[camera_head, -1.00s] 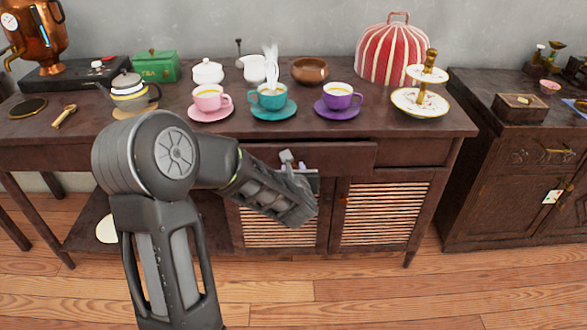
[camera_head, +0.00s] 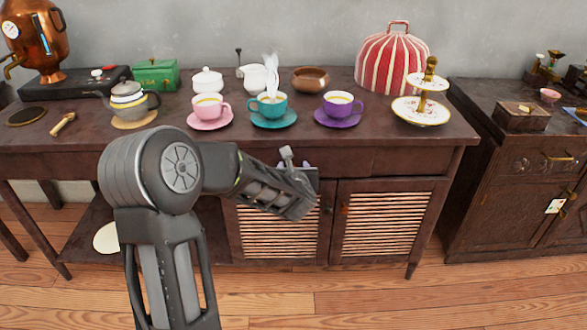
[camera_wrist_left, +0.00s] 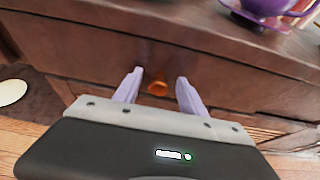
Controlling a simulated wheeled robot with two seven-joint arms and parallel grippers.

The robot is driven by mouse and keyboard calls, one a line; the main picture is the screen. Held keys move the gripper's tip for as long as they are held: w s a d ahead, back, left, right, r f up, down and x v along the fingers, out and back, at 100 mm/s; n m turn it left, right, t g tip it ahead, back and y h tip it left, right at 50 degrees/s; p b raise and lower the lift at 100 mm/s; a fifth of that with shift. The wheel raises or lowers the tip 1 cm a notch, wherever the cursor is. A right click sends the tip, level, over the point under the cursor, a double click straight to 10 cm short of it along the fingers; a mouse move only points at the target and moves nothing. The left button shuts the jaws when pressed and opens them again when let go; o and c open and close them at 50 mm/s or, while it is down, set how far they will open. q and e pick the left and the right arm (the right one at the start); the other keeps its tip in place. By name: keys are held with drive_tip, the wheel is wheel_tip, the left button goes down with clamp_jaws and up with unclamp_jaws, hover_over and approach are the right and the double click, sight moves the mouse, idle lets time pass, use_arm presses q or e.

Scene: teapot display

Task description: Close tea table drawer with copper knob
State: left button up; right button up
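The brown tea table (camera_head: 420,142) stands in front of me, with a drawer front (camera_head: 345,161) under its top. In the head view the drawer front looks about flush with the table frame, and my arm covers its left part. The copper knob (camera_wrist_left: 158,87) shows on the drawer front in the left wrist view. My left gripper (camera_head: 305,166) is at the drawer front. Its two pale fingers (camera_wrist_left: 158,90) are spread, one on each side of the knob, with gaps between. I cannot tell whether the fingertips touch the wood. My right gripper is out of view.
Pink (camera_head: 210,106), teal (camera_head: 268,105) and purple (camera_head: 342,103) cups on saucers stand near the table's front edge above the drawer. Slatted doors (camera_head: 390,222) are below. A dark cabinet (camera_head: 505,185) stands at the right. The floor in front is clear.

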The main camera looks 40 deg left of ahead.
use_arm(q)
drive_tip(key=shift+s+d, duration=0.1)
drive_tip(key=v, duration=0.7)
drive_tip(key=shift+s+p, duration=0.2)
drive_tip(key=shift+p, duration=0.25)
drive_tip(key=shift+d+r, duration=0.15)
